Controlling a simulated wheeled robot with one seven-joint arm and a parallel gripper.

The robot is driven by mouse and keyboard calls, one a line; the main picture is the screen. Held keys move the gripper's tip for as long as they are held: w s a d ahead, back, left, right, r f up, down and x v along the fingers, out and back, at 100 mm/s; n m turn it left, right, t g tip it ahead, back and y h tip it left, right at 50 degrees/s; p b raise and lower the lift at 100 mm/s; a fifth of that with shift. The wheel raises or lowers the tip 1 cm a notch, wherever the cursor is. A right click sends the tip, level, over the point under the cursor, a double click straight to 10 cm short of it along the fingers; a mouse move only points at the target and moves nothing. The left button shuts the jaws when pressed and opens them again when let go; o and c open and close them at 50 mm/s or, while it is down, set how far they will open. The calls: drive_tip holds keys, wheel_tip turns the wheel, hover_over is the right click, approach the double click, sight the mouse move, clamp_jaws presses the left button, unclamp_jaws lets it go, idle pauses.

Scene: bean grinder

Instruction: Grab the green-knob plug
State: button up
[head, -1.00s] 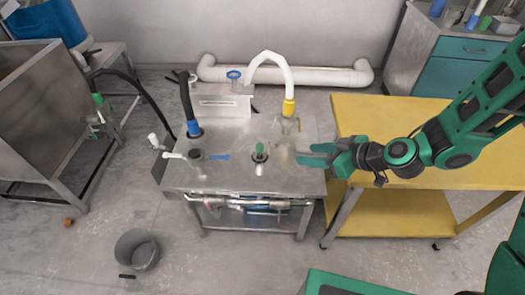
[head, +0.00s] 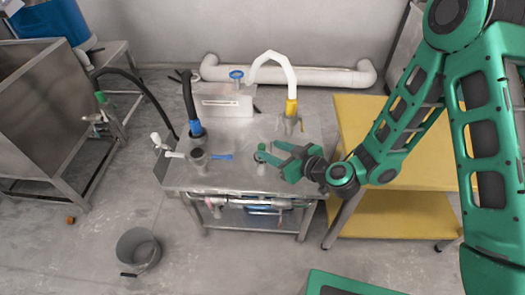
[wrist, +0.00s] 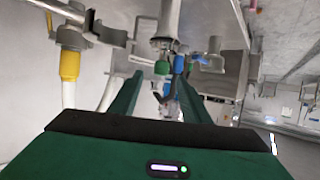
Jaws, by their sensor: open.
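The green-knob plug (head: 261,147) stands on the metal table (head: 240,178), partly hidden by my gripper in the head view. In the wrist view its green knob (wrist: 161,68) shows between the two finger ends, below a grey metal fitting. My gripper (head: 268,152) reaches in from the right, with its green fingers apart and their tips at the plug. The fingers also show spread in the wrist view (wrist: 158,82), with the knob near their far ends. I cannot tell whether either finger touches it.
A white hose with a yellow collar (head: 291,106) rises behind my gripper. A black hose with a blue collar (head: 194,128), a grey cup-like fitting (head: 198,159) and a blue handle (head: 221,157) are to the left. A yellow table (head: 375,115) stands right.

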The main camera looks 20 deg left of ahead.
sight(264, 147)
drive_tip(key=shift+x, duration=2.95)
clamp_jaws()
